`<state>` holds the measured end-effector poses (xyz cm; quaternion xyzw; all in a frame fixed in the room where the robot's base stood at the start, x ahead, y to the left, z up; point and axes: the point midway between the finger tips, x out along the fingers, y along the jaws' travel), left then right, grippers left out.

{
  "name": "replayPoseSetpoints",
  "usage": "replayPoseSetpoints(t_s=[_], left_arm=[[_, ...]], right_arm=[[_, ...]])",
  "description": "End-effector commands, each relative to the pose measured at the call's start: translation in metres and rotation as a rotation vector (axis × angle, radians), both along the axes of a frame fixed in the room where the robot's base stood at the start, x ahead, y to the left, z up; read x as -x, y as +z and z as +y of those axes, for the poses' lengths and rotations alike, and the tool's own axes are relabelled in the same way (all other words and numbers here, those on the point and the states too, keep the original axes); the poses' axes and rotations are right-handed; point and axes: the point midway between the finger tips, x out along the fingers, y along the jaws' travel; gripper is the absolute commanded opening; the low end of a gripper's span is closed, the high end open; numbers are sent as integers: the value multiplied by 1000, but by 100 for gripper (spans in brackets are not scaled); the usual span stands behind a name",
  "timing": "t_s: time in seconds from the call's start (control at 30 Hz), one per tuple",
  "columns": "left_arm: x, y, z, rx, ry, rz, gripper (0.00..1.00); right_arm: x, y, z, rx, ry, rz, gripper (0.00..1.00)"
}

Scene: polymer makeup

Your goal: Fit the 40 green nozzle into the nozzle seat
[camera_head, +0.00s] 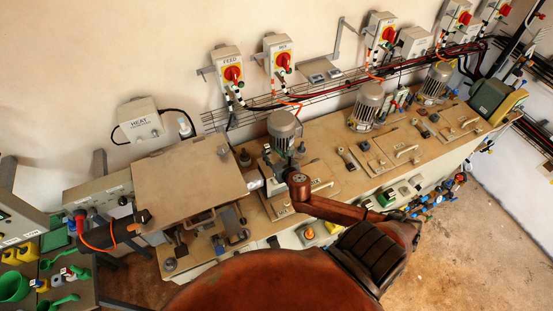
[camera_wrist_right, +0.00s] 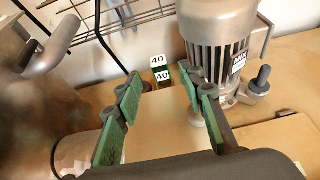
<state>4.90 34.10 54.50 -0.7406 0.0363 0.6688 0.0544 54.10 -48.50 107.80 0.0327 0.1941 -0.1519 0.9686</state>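A small block with white faces marked 40 and a green band (camera_wrist_right: 160,70) shows in the right wrist view, just past the fingertips and left of a grey motor. It appears to be the 40 green nozzle's tag; the nozzle's own shape is not clear. My right gripper (camera_wrist_right: 166,80) is open, its green-padded fingers on either side of the line to the block, with a gap on both sides. In the head view the right gripper (camera_head: 268,181) is over the bench, left of and below the motor. I cannot pick out the nozzle seat. My left gripper is not in view.
The motor marked MIX (camera_wrist_right: 222,40) stands close right of the right gripper; it also shows in the head view (camera_head: 282,126). A wide tan board (camera_head: 188,178) is to the left. A dark cylinder with an orange cable (camera_head: 118,230) lies further left. A wire tray (camera_wrist_right: 125,15) runs behind.

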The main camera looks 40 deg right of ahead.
Motion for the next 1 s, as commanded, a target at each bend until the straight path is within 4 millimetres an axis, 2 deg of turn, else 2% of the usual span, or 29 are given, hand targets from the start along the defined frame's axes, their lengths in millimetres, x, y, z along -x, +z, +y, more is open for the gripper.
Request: replayPoseSetpoints(t_s=[0.1,0.33,1.0], left_arm=[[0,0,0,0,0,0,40],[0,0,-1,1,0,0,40],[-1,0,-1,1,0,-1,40]], right_arm=[[23,9,7,1,2,2,36],[48,21,15,0,1,0,36],[52,23,17,0,0,-1,36]])
